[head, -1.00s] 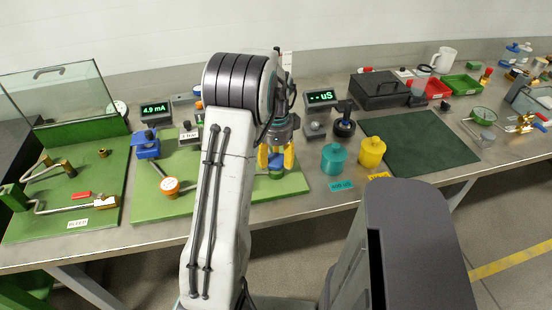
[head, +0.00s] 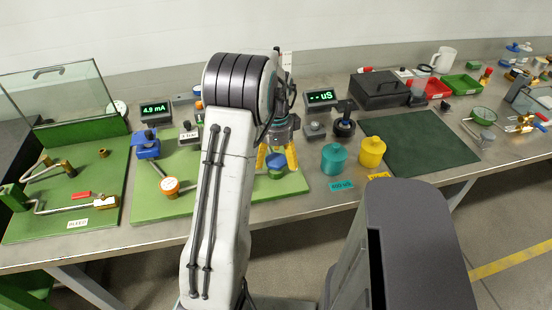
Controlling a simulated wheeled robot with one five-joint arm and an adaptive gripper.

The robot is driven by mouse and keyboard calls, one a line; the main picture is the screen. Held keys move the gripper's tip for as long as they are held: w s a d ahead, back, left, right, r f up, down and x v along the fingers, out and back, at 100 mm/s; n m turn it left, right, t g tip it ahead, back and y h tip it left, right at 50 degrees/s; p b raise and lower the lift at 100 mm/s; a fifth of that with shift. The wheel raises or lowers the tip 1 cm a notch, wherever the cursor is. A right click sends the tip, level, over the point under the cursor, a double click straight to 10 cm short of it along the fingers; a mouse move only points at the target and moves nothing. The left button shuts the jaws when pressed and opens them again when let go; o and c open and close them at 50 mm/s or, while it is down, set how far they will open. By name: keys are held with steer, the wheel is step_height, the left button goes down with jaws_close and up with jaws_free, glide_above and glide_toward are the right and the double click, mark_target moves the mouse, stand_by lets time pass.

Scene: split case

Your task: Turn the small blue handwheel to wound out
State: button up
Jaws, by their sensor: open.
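The small blue handwheel (head: 275,160) sits on a green base at the right end of the middle green board. My gripper (head: 277,166) points down over it with its yellow fingers apart, one on each side of the wheel. The fingers are open; whether either touches the wheel's rim I cannot tell. The wheel's top shows between the fingers. Any mark of its turned position is too small to read, and my arm hides part of the board to its left.
A blue fixture (head: 146,146) and an orange-rimmed gauge (head: 170,186) stand left of my arm. A teal pot (head: 334,157) and a yellow pot (head: 371,151) stand to the right of the gripper. A dark green mat (head: 425,145) beyond them is clear.

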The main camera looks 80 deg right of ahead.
mark_target(276, 159)
steer(key=shift+r, duration=0.15)
step_height(276, 159, up, 12)
stand_by(0.7)
stand_by(0.7)
